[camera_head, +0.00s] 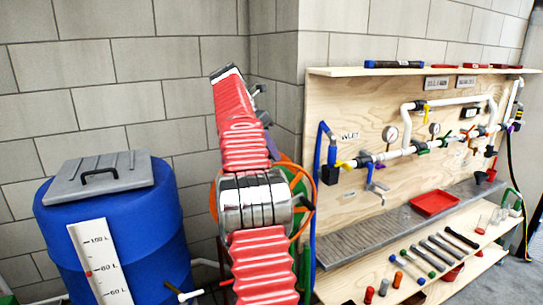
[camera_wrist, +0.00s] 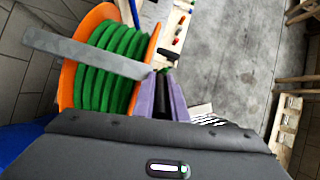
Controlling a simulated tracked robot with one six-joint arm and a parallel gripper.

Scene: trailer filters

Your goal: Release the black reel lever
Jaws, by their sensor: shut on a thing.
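The hose reel, with orange flanges (camera_wrist: 68,88) and green hose (camera_wrist: 118,50) wound on it, fills the upper left of the wrist view. A flat grey bar (camera_wrist: 85,54) crosses in front of it. My gripper (camera_wrist: 164,88) has purple fingers just right of the reel, closed on the black lever (camera_wrist: 165,84), which shows as a dark strip between them. In the head view my red arm hides most of the reel; part of its orange rim (camera_head: 308,196) shows behind the arm. The lever and fingertips cannot be made out clearly there.
A blue barrel (camera_head: 120,235) with a grey lid (camera_head: 100,176) stands left of my arm. A wooden pipe board (camera_head: 350,100) with a grey shelf (camera_head: 350,247), red tray (camera_head: 434,203) and several tools stands right. Open floor (camera_wrist: 235,60) shows beyond the reel.

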